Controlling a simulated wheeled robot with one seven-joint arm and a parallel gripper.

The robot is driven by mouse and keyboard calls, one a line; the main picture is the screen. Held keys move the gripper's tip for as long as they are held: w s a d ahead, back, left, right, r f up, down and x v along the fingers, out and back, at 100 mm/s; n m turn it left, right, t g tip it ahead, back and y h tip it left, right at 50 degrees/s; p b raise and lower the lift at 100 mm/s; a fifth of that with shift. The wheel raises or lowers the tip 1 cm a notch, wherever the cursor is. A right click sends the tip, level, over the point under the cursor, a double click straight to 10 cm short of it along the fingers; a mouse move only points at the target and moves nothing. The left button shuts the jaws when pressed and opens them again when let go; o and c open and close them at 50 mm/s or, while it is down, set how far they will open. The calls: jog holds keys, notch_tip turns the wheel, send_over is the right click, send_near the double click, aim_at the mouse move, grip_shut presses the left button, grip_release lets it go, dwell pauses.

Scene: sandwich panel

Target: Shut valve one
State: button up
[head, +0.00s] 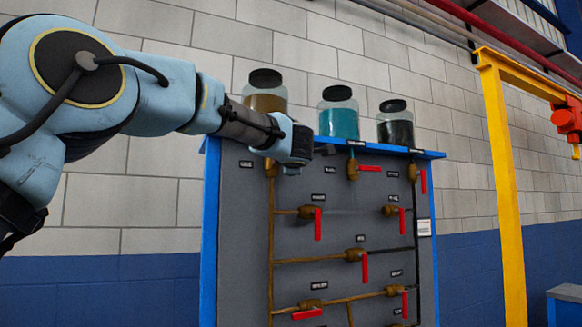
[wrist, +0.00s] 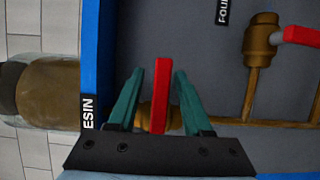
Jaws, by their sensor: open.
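In the head view my gripper (head: 299,146) is at the panel's upper left, in front of the brass valve (head: 271,168) under the brown jar; that valve's handle is hidden there. In the wrist view my gripper's teal fingers (wrist: 160,74) are open, one on each side of a red handle (wrist: 160,95), with gaps on both sides. The handle lies across the line of the brown pipe. Its brass body (wrist: 150,114) shows partly behind the fingers. I cannot read a number label for this valve; a nearby label reads "ESIN".
The grey panel (head: 240,240) has a blue frame and several other red-handled valves. Another valve (wrist: 262,42) is at upper right in the wrist view, by a label starting "FOU". Brown (head: 265,98), teal (head: 339,118) and black (head: 396,128) jars stand on top.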

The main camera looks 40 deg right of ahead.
jog(key=b+v, duration=0.2)
jog(key=v, duration=0.8)
dwell(0.3)
